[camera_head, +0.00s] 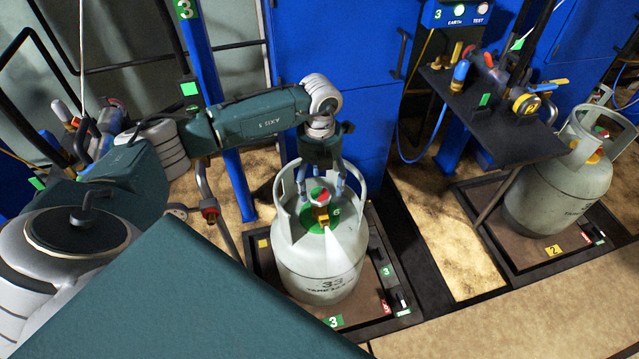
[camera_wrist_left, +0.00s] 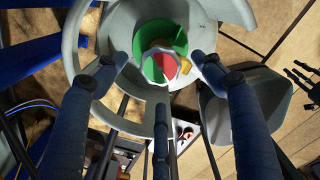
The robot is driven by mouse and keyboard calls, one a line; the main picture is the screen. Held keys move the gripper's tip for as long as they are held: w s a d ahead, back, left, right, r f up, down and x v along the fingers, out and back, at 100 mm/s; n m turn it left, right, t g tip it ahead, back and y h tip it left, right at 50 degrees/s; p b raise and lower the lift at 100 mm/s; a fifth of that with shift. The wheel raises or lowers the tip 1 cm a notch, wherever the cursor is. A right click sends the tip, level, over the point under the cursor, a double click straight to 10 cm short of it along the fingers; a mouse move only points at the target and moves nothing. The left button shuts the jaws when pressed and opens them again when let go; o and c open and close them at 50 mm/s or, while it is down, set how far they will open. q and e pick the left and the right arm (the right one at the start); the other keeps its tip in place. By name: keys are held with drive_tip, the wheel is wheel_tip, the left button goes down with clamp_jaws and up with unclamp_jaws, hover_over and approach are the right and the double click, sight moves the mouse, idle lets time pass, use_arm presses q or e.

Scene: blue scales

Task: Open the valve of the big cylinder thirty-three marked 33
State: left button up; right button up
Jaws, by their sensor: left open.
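The big cylinder (camera_head: 305,262), light grey with "33" on its front, stands upright on the dark scale platform in the middle of the head view. Its valve (camera_head: 320,196) has a red, green and white top and a brass body, set inside the open collar. The valve's round top (camera_wrist_left: 160,66) also shows in the left wrist view, inside the collar ring (camera_wrist_left: 82,40). My left gripper (camera_head: 328,182) is open above the collar, fingers pointing down around the valve. In the wrist view its fingers spread around the valve, and I cannot tell whether any touches it.
A scale platform (camera_head: 262,262) with green "3" labels carries the cylinder. A second grey cylinder (camera_head: 560,185) stands on another platform at the right. A dark shelf (camera_head: 510,135) with hoses and fittings stands between them. Blue cabinets (camera_head: 335,40) and a blue post (camera_head: 235,185) stand close behind.

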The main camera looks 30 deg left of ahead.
sight(320, 194)
use_arm(q)
wheel_tip(320, 194, up, 9)
idle(0.7)
